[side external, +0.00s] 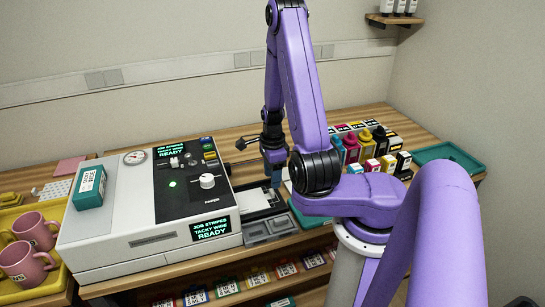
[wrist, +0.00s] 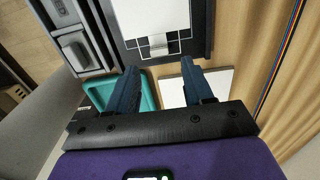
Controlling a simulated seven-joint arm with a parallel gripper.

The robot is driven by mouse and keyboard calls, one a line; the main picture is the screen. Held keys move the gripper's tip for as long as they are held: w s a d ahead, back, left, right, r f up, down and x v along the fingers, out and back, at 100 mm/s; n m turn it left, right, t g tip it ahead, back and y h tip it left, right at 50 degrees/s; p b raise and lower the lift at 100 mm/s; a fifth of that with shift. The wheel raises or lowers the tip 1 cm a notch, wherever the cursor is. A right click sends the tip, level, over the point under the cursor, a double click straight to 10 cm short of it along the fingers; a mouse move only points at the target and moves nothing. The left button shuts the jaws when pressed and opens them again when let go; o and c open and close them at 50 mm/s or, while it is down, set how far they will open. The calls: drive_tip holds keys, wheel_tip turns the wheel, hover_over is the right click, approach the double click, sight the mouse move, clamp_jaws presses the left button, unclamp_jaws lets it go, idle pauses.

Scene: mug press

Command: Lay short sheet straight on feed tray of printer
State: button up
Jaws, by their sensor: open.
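The printer (side external: 150,210) is a pale box with a black panel and lit READY displays. Its feed tray (wrist: 204,22) is a dark-framed bed, also visible at the printer's right side (side external: 258,212). A white sheet (wrist: 150,16) lies over the bed, above a grid of lines. A second white sheet or pad (wrist: 217,84) lies beside the tray, partly hidden by a finger. I cannot tell which is the short sheet. My gripper (wrist: 160,67) is open and empty, its fingers spread short of the grid. In the side view my gripper (side external: 274,172) is above the tray area.
A teal tray (wrist: 150,98) lies under the left finger in the wrist view. Grey rocker parts (side external: 268,228) stand at the printer's front right. Ink bottles and boxes (side external: 370,150) stand to the right. Pink mugs (side external: 35,230) sit in a yellow tray at left.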

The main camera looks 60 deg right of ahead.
wheel_tip(320, 180, up, 7)
drive_tip(key=w+a+r+n, duration=0.3)
drive_tip(key=a+n, duration=0.4)
drive_tip(key=n, duration=0.3)
drive_tip(key=w+a+r+n, duration=0.2)
drive_tip(key=a+r+n, duration=0.1)
drive_tip(key=a+n, duration=0.55)
drive_tip(key=s+a+r+n, duration=0.2)
drive_tip(key=s+n, duration=0.7)
drive_tip(key=n, duration=0.1)
drive_tip(key=s+a+r+n, duration=0.2)
drive_tip(key=s+n, duration=0.7)
drive_tip(key=n, duration=0.2)
drive_tip(key=shift+s+a, duration=0.15)
drive_tip(key=shift+s, duration=0.25)
